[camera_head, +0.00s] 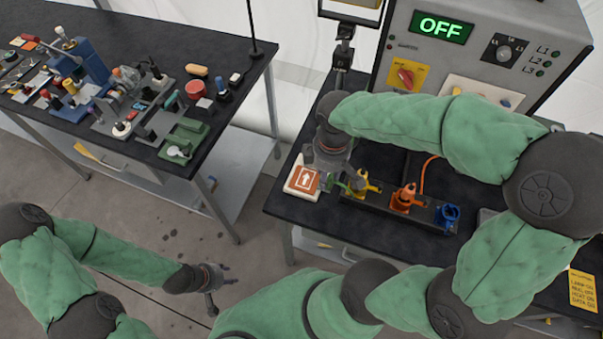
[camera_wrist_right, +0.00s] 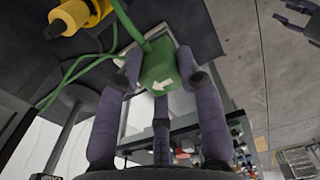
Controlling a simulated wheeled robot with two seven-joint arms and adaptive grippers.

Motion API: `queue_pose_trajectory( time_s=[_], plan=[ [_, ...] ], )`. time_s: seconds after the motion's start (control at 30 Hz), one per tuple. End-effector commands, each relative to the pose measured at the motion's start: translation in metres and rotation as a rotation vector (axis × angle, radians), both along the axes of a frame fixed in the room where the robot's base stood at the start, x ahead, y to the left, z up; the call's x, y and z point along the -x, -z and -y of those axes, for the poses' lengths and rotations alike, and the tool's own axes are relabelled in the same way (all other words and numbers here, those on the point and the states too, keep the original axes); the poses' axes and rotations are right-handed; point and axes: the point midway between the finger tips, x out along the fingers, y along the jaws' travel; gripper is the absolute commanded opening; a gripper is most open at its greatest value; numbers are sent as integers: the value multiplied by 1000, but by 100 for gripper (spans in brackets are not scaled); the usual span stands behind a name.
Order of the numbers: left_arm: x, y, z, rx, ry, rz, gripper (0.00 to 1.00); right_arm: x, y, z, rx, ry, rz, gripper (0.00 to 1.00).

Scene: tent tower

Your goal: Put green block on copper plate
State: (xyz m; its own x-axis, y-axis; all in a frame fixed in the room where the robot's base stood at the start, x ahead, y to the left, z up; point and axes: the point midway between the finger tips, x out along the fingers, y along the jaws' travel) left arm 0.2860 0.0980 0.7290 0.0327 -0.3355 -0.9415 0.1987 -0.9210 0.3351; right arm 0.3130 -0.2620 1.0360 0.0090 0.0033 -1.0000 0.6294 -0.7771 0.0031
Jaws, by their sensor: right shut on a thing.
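The green block (camera_wrist_right: 158,68) has a white arrow on its face and a green cable running from it. My right gripper (camera_wrist_right: 162,82) is shut on the block, with its fingers around the sides. The copper plate (camera_head: 305,181) is a copper square with a white arrow on a pale base, at the table's left front corner. In the head view my right gripper (camera_head: 334,168) is just right of the plate, and its fingers largely hide the block. I cannot tell whether the block touches the plate. My left gripper (camera_head: 217,282) is open and empty above the floor.
A black holder with yellow (camera_head: 366,186), orange (camera_head: 405,198) and blue (camera_head: 447,214) connectors stands right of the plate. Behind it is a grey control box (camera_head: 480,45) reading OFF. A cluttered second table (camera_head: 225,38) stands at left, with open floor between the tables.

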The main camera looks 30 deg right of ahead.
Motion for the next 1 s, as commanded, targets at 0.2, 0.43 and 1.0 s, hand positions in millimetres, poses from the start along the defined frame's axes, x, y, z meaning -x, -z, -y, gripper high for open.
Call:
queue_pose_trajectory(
  time_s=[0.2,0.43,1.0],
  plan=[
    [0,12,0,0,0,1,40,-42,24,-9,0,-2,-3,0],
    [0,23,0,0,0,1,40,-70,59,-14,0,0,-1,0],
    [-1,37,0,0,0,1,40,-86,106,-17,1,1,-1,0]
  ],
)
